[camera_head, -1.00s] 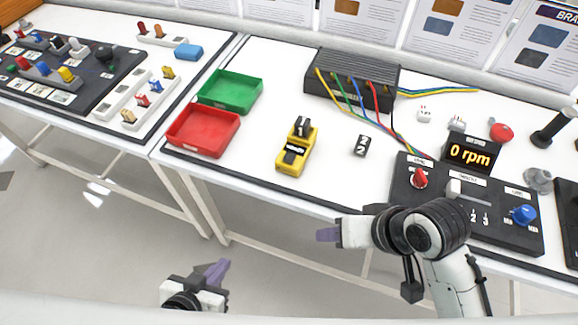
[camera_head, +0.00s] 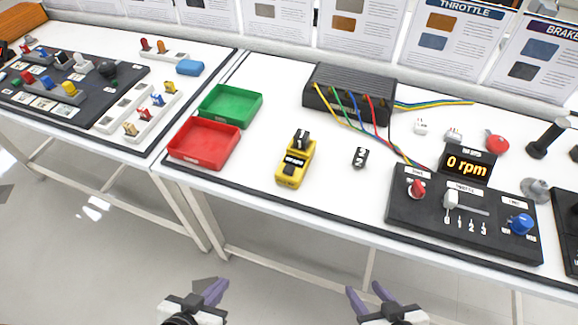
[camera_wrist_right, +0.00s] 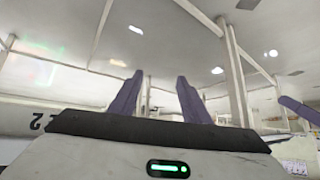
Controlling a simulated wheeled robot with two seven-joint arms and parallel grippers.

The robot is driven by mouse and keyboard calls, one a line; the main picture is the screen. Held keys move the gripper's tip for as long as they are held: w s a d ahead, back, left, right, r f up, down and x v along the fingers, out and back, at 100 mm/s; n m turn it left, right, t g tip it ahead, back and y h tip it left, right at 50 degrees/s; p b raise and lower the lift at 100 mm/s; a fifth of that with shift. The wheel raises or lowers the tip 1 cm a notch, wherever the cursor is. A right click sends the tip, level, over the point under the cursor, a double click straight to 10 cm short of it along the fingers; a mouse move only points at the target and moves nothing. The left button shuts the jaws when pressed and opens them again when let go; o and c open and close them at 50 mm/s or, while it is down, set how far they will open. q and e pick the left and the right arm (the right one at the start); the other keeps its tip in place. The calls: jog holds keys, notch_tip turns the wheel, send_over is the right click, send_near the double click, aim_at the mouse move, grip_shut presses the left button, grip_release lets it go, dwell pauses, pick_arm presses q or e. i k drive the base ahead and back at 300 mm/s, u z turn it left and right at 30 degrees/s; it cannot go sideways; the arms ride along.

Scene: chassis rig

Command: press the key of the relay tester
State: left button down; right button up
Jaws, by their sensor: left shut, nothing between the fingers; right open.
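The yellow device (camera_head: 295,163), which I take for the relay tester, stands near the front edge of the middle table. A black block (camera_head: 302,138) is at its far end, and a dark panel with white marks is on its top; I cannot tell which part is the key. My left gripper (camera_head: 217,290) is shut and empty, low in the head view, in front of the table. My right gripper (camera_head: 370,292) is open and empty, also in front of the table. Its parted purple fingers show in the right wrist view (camera_wrist_right: 160,90). Neither gripper touches the device.
A red tray (camera_head: 204,160) and a green tray (camera_head: 246,113) stand left of the device. A small black block (camera_head: 360,157) lies to its right. A wired black box (camera_head: 348,82) is behind. A throttle panel (camera_head: 470,240) stands at right.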

aim_at(288, 169)
jog(key=u, duration=1.2)
jog(key=k, duration=0.75)
jog(key=z, duration=1.65)
